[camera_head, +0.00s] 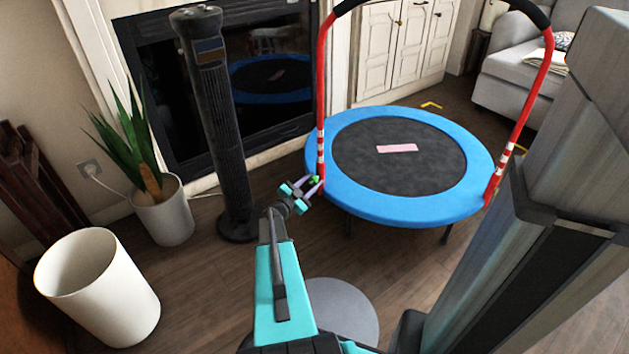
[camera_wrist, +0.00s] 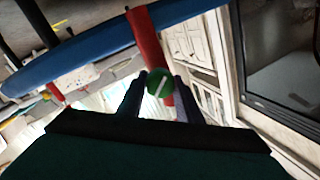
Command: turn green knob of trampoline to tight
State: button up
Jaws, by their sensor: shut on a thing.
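The trampoline (camera_head: 340,192) has a blue rim, a black mat and a red handlebar frame. Its green knob (camera_head: 315,179) is small and sits low on the left red post, beside the blue rim. In the wrist view the green knob (camera_wrist: 158,84) is round with a pale bar across its face, in front of the red post (camera_wrist: 148,40). My gripper (camera_head: 312,185) reaches the knob from the left front. In the wrist view my gripper (camera_wrist: 160,90) has one finger on each side of the knob and is shut on it. The pale bar runs at a slant.
A black tower fan (camera_head: 222,130) stands left of my gripper. A potted plant (camera_head: 165,215) and a white bin (camera_head: 100,290) are further left. A fireplace (camera_head: 180,110) is behind. A grey sofa (camera_head: 505,85) is at the far right.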

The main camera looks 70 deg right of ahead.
jog(key=shift+r, duration=0.1)
dwell(0.3)
jog(key=o, duration=1)
jog(key=shift+o, duration=0.2)
jog(key=p+v, duration=0.3)
jog(key=v, duration=1)
jog(key=shift+a+p, duration=0.3)
jog(key=shift+a, duration=0.1)
jog(key=shift+w+r, duration=0.1)
